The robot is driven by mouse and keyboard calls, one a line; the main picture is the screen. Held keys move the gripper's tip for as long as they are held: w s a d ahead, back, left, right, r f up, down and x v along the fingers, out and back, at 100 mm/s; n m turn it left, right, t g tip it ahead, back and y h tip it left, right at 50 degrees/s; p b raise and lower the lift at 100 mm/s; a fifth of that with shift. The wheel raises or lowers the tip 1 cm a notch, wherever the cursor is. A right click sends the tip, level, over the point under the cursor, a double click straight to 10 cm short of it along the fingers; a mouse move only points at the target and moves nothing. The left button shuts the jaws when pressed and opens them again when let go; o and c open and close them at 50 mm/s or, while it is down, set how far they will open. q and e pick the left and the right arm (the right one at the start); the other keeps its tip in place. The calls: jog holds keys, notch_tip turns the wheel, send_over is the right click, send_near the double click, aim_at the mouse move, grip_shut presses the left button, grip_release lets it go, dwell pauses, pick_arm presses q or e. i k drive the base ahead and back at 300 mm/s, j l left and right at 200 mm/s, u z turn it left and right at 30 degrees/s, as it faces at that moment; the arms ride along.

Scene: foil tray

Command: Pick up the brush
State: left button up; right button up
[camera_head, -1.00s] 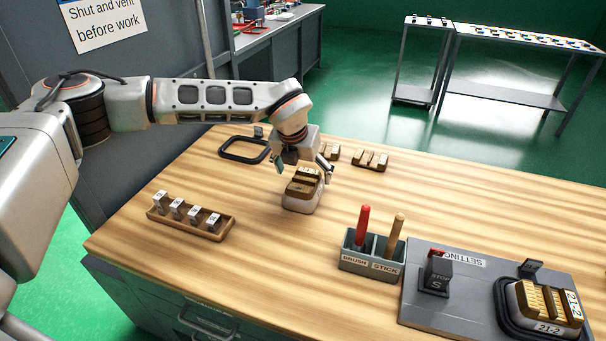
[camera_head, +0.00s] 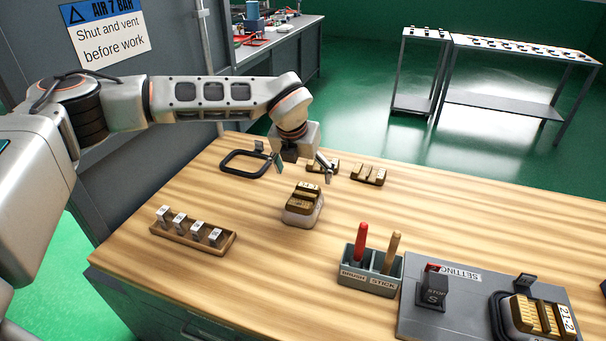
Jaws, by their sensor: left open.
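The brush stands upright with its red handle (camera_head: 360,243) showing, in the left compartment of a grey two-slot holder (camera_head: 369,281) labelled BRUSH and STICK. Its lower end is hidden inside the holder. A tan wooden stick (camera_head: 392,252) stands in the right compartment. My left gripper (camera_head: 302,170) is open and empty, behind and above a block with a brass-coloured top and pale base (camera_head: 302,207). It is apart from that block and well behind and left of the brush. My right gripper is not in view.
A wooden tray of small metal blocks (camera_head: 193,232) lies at left. A black ring frame (camera_head: 246,164) and brass-coloured pieces (camera_head: 368,175) lie at the back. A grey SETTING plate (camera_head: 455,318) with a STOP block (camera_head: 433,288) is right of the holder. The table's middle is mostly clear.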

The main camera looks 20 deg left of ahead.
aim_at(356, 260)
jog(key=k, duration=1)
